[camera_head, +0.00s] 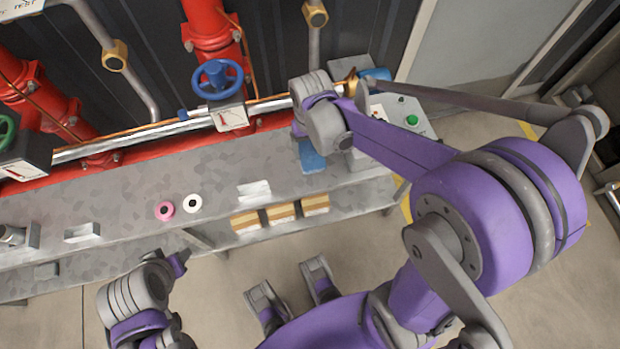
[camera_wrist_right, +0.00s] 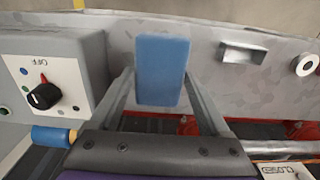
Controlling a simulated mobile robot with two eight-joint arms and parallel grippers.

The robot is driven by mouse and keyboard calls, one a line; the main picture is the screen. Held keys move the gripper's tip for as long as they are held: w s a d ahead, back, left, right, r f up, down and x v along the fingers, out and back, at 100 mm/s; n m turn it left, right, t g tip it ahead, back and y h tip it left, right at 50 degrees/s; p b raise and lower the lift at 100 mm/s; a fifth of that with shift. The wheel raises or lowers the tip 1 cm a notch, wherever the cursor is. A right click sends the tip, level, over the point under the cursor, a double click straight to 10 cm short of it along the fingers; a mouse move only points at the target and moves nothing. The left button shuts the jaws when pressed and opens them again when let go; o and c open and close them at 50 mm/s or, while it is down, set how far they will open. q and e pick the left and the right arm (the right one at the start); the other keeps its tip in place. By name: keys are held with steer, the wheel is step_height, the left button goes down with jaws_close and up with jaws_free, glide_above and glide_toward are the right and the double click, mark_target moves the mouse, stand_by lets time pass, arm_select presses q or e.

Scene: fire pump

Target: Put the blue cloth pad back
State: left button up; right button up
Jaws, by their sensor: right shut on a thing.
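The blue cloth pad (camera_head: 312,161) is at the right end of the grey bench, beside the control box. In the right wrist view the pad (camera_wrist_right: 162,68) is between the two fingers of my right gripper (camera_wrist_right: 161,90), which is shut on it. In the head view the wrist hides most of my right gripper (camera_head: 318,145). I cannot tell whether the pad touches the bench top. My left arm's end shows at the bottom left of the head view (camera_head: 176,264); its fingers cannot be made out.
A control box (camera_head: 408,118) with a green button stands close right of the pad; its black knob shows in the wrist view (camera_wrist_right: 43,95). A grey bracket (camera_head: 254,190), white ring (camera_head: 192,203) and pink ring (camera_head: 165,210) sit on the bench (camera_head: 120,215). Red pipes (camera_head: 212,30) run behind.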

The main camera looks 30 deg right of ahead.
steer(key=shift+s+f, duration=0.1)
steer(key=shift+f, duration=0.55)
step_height(320, 180, down, 10)
steer(key=b, duration=0.2)
steer(key=shift+r+b, duration=0.1)
steer(key=shift+b, duration=0.3)
steer(key=shift+c, duration=0.6)
steer(key=o, duration=1.1)
arm_select(q)
step_height(320, 180, down, 4)
steer(key=shift+s+r, duration=0.1)
steer(key=shift+s, duration=0.05)
arm_select(e)
steer(key=shift+o, duration=0.2)
